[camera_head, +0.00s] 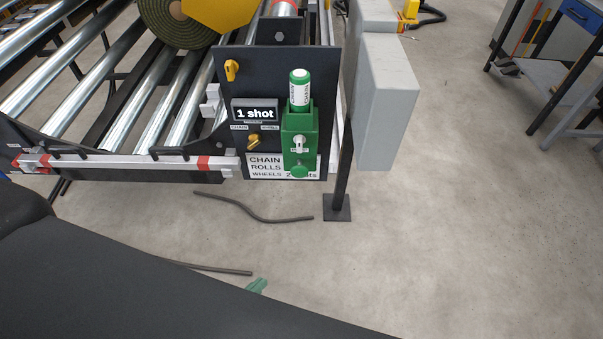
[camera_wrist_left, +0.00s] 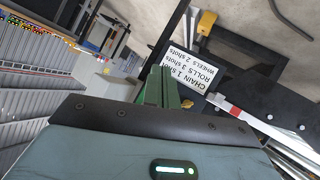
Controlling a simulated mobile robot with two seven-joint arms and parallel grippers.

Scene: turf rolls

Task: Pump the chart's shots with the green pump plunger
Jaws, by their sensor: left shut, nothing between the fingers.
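The green pump (camera_head: 300,135) is mounted on a dark panel. A green-and-white cylinder (camera_head: 300,90) stands upright on top, and a round green knob (camera_head: 299,171) is at its bottom; I cannot tell which is the plunger. The display (camera_head: 255,109) reads "1 shot". The chart (camera_head: 262,165) is partly hidden by the pump; in the left wrist view the chart (camera_wrist_left: 190,70) reads chain 1 shot, rolls 3 shots, wheels 2 shots. My left gripper (camera_head: 257,286) shows only a green fingertip, low and apart from the pump. Its green fingers (camera_wrist_left: 160,88) are shut and empty.
Yellow knobs (camera_head: 231,70) (camera_head: 253,141) sit on the panel. Metal rollers (camera_head: 100,75) and a turf roll (camera_head: 180,22) are at left. Dark hoses (camera_head: 255,214) lie on the otherwise clear floor.

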